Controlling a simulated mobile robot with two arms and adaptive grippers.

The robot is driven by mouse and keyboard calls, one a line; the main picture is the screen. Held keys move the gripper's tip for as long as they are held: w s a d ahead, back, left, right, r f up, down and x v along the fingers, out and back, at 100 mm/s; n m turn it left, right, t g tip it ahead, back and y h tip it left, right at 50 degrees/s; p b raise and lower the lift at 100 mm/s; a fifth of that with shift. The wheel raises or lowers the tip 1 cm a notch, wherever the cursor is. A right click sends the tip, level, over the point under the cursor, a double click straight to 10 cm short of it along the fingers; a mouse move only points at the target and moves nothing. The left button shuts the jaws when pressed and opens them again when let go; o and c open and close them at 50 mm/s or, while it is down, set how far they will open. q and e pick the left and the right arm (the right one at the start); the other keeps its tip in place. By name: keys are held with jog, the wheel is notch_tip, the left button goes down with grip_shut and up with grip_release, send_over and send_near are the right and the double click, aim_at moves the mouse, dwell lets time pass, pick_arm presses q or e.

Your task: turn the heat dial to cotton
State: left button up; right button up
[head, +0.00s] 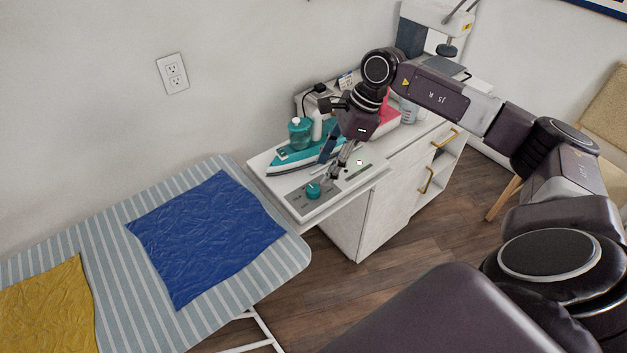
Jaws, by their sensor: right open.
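The heat dial is a small teal knob (313,190) on a grey panel (325,203) at the near left corner of the white cabinet top. The markings around it are too small to read. My right gripper (335,170) is open, pointing down just above and to the right of the knob; I cannot tell if a fingertip touches it. A teal iron (292,160) lies behind the panel, partly hidden by the gripper. My left gripper is not in view.
A striped ironing board (110,220) with a blue cloth (205,235) and a yellow cloth (50,310) stands left of the cabinet (385,195). A teal bottle (300,133) stands by the iron. A sewing machine (435,25) is at the back.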

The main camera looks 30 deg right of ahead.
aim_at(313, 188)
jog(key=p+x, duration=0.1)
jog(key=x, duration=0.6)
jog(key=shift+a+r+p, duration=0.1)
jog(key=shift+p, duration=0.25)
jog(key=c, duration=1.1)
